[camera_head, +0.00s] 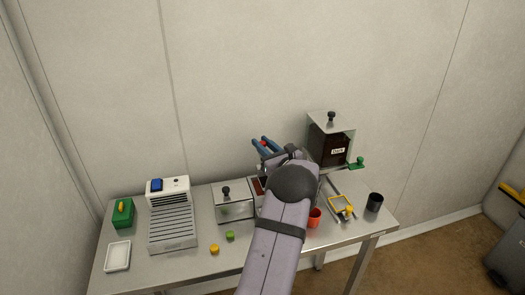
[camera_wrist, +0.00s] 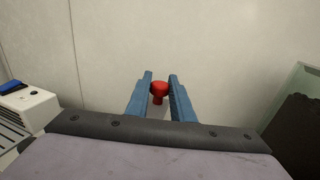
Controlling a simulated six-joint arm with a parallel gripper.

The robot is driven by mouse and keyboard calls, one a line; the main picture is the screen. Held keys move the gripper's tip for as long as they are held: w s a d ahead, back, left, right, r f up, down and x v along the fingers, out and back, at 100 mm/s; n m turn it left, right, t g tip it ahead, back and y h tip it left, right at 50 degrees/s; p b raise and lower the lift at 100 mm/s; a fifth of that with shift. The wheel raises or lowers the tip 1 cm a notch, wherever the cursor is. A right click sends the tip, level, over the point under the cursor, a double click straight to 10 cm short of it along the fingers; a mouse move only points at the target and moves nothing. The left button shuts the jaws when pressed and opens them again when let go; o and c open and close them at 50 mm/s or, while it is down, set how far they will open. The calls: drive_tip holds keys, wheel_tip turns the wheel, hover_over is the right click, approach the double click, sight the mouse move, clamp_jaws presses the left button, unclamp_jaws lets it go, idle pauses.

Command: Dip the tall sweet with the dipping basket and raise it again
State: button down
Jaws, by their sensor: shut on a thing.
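My gripper (camera_head: 264,145) is raised above the back of the steel table, its two blue fingers pointing toward the wall. In the wrist view the fingers (camera_wrist: 160,82) are shut on a red knob (camera_wrist: 159,88) with a short stem below it. What hangs under the knob is hidden, so I cannot tell whether it is the dipping basket. A brown-filled container (camera_head: 258,185) shows partly behind my arm. A short yellow piece (camera_head: 214,248) and a green piece (camera_head: 229,235) stand at the front. I cannot make out the tall sweet for certain.
A lidded steel box (camera_head: 232,206) and a ribbed white unit (camera_head: 172,225) stand left of my arm. A dark dispenser (camera_head: 331,147), an orange-red cup (camera_head: 315,217), a yellow frame (camera_head: 342,206) and a black cup (camera_head: 374,202) stand right. A white tray (camera_head: 118,256) lies far left.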

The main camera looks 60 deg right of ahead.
drive_tip(key=shift+r, duration=0.45)
drive_tip(key=c, duration=1.5)
unclamp_jaws()
drive_tip(key=shift+c, duration=0.2)
drive_tip(key=shift+f, duration=0.15)
drive_tip(key=shift+s+a, duration=0.25)
drive_tip(key=shift+s, duration=0.2)
drive_tip(key=b+v, duration=0.2)
drive_tip(key=v, duration=0.4)
drive_tip(key=shift+s, duration=0.15)
drive_tip(key=shift+a, duration=0.1)
